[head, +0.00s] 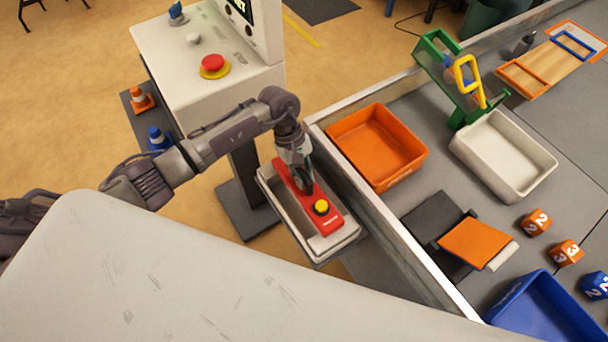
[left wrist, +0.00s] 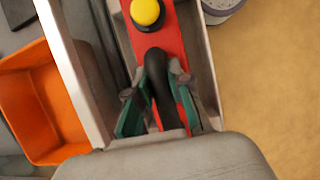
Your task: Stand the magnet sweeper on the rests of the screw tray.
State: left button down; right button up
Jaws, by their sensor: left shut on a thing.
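The magnet sweeper (head: 327,221) is a long red bar with a yellow knob and a black handle. It lies lengthwise over the pale grey screw tray (head: 281,209), its near end by the tray's near end. My left gripper (head: 304,184) is shut on the black handle; in the left wrist view its green-padded fingers (left wrist: 162,98) sit on both sides of the handle (left wrist: 156,70). The sweeper (left wrist: 174,42) looks roughly in line with the tray. I cannot tell whether it touches the tray's rests, which are hidden beneath it. My right gripper is not in view.
The field wall (head: 375,215) runs close along the tray's right side. Behind it are an orange bin (head: 378,147), a white bin (head: 503,155) and a blue bin (head: 540,310). A console with a red button (head: 212,63) stands behind my left arm.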

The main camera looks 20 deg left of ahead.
pick_arm(q)
jog(key=shift+f+b, duration=0.35)
jog(key=shift+b, duration=0.1)
dwell(0.5)
jog(key=c, duration=1)
grip_release()
